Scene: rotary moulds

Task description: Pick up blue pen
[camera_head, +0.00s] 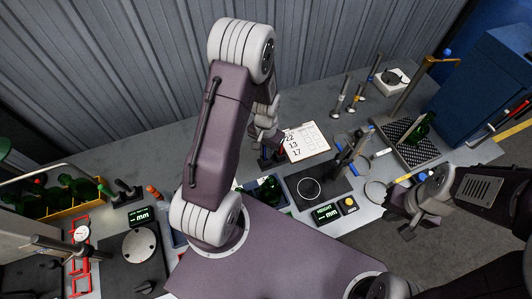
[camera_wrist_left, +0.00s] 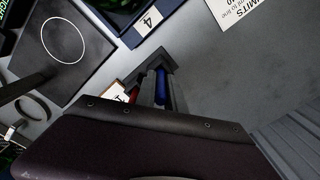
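In the left wrist view a blue pen (camera_wrist_left: 160,86) stands between grey bars near a dark angular holder, with a red item (camera_wrist_left: 133,93) beside it. The dark wrist body hides their lower parts. In the head view my left gripper (camera_head: 266,138) reaches down behind the arm, over a small dark holder (camera_head: 272,156) left of the white number sheet. The fingers are around or very close to the blue pen, but a firm grip cannot be made out. My right gripper (camera_head: 405,212) hangs at the right, over the front edge of the bench, apart from the pen.
The number sheet (camera_head: 305,142) lies right of the holder. A dark tray with green items (camera_head: 264,190) and a black plate with a white ring (camera_head: 309,189) are in front. Gauges and stands crowd the right side. A corrugated wall (camera_head: 130,70) rises behind.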

